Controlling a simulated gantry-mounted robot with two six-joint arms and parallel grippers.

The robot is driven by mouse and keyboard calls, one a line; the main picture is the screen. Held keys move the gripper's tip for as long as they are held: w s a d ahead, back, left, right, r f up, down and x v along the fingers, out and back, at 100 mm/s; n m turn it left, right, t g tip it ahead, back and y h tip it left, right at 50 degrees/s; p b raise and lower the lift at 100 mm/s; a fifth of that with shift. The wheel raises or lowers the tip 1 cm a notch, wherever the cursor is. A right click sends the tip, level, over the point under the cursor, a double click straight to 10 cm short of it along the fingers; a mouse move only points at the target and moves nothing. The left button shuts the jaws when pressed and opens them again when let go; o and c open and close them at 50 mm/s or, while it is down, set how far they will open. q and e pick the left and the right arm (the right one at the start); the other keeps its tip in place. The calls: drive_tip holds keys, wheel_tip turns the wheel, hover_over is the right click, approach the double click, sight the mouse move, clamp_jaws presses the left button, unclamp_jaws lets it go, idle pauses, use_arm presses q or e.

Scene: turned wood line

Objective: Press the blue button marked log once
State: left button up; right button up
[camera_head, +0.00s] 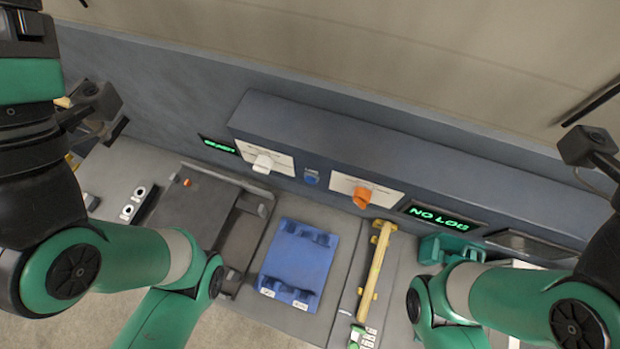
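A small blue button (311,177) sits on the sloped front of the long grey console (400,152), between two white panels. I cannot read any marking on it. A dark display (439,216) to its right shows "NO LOG" in green letters. Nothing touches or covers the button. My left arm enters from the left and my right arm from the right. Neither gripper's fingertips can be made out in this view, and both arms are well apart from the button.
The white panels carry a white knob (263,163) and an orange knob (362,196). Below the console stand a blue tray (300,258), a yellow wooden piece (376,270) on a rail, a grey box (195,205) and a green fixture (450,247). The space before the button is clear.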

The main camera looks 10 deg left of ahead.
use_arm(q)
clamp_jaws()
idle(1.5)
